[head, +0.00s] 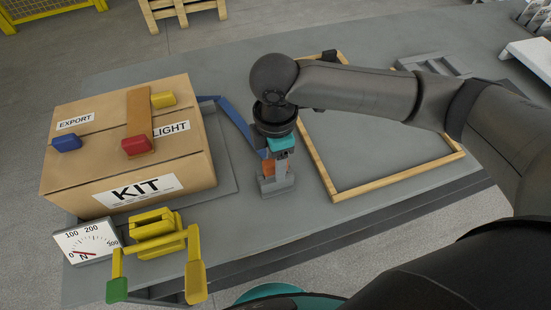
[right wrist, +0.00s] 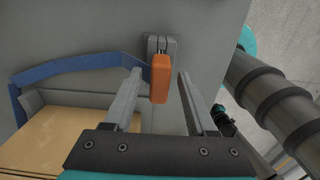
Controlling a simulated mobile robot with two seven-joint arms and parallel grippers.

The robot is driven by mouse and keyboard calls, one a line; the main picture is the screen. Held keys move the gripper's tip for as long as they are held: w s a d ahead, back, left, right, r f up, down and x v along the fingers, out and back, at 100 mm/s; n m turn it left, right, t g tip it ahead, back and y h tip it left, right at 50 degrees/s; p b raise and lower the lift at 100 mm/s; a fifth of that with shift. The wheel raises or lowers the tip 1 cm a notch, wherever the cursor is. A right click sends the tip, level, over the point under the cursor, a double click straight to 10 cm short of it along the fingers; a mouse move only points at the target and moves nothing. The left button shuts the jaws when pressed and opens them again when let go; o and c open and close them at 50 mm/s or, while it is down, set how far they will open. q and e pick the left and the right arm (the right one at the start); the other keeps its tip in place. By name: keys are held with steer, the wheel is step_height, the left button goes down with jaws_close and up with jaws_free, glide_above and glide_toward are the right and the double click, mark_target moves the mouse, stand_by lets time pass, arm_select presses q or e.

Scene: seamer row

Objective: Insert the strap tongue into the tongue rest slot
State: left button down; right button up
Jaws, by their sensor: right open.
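The orange strap tongue (right wrist: 160,80) is at the end of the blue strap (head: 232,118), which runs from the far side of the carton. In the right wrist view the tongue lies between the two apart fingers of my right gripper (right wrist: 159,73), with gaps on both sides. The grey tongue rest (head: 276,186) stands on the table below the gripper. Its slotted top (right wrist: 160,43) shows just beyond the tongue. In the head view the tongue (head: 268,166) is partly hidden by my gripper. I cannot tell whether its end sits in the slot. My left gripper is not visible.
The carton (head: 185,170) marked KIT stands at the left, with red, blue and yellow pieces on top. A yellow two-handled tool (head: 155,245) and a dial gauge (head: 87,241) are at the front left. A wooden frame (head: 320,170) lies right of the rest.

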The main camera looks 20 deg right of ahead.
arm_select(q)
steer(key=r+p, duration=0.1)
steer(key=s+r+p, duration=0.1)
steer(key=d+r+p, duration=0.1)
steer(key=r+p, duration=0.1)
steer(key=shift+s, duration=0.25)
arm_select(e)
step_height(320, 180, up, 12)
steer(key=shift+r, duration=0.15)
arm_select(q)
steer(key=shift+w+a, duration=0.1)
arm_select(e)
steer(key=shift+s, duration=0.1)
